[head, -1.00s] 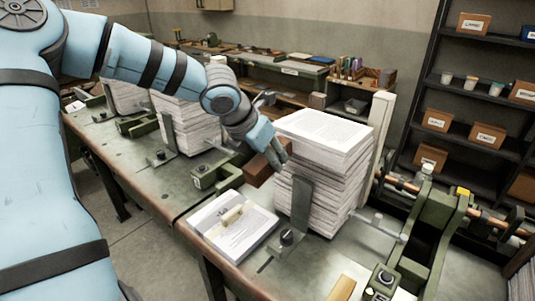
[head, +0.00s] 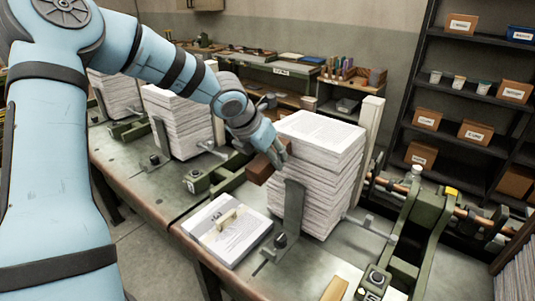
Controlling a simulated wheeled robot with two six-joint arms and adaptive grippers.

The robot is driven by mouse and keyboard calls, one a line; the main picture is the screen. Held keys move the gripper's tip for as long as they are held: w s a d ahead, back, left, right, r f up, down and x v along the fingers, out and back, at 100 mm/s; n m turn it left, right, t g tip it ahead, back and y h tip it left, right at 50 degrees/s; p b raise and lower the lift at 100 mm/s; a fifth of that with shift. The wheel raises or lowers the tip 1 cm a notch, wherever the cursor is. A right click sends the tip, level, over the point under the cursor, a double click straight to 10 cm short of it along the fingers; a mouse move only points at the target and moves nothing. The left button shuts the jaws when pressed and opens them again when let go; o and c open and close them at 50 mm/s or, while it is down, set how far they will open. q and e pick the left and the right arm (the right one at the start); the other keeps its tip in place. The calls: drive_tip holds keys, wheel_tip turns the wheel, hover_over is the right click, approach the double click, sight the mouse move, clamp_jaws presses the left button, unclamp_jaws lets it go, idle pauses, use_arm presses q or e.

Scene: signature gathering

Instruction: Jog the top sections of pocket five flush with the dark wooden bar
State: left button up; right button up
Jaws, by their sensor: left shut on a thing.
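A tall stack of paper sections (head: 318,178) stands in the nearest pocket, between a dark upright plate (head: 293,207) in front and a pale post (head: 366,135) behind. Its upper edges look slightly uneven. My left gripper (head: 276,153) is shut on the dark wooden bar (head: 258,168). The bar is at the left side of the stack, near its top; whether it touches the paper I cannot tell. The fingers are partly hidden by the wrist. My right gripper is not in view.
More paper stacks (head: 178,125) stand in pockets further left. Green machine parts (head: 425,225) and a rail are at right, with dark shelves (head: 470,105) behind.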

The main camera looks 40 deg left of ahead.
sight(258, 164)
use_arm(q)
drive_tip(key=shift+s+b, duration=0.1)
drive_tip(key=shift+b, duration=0.2)
drive_tip(key=s+b, duration=0.2)
drive_tip(key=s+r+b, duration=0.1)
drive_tip(key=s, duration=0.1)
drive_tip(key=shift+s+r+b, duration=0.2)
drive_tip(key=shift+s+b, duration=0.2)
drive_tip(key=shift+s+r, duration=0.2)
drive_tip(key=shift+s, duration=0.3)
drive_tip(key=shift+d, duration=0.1)
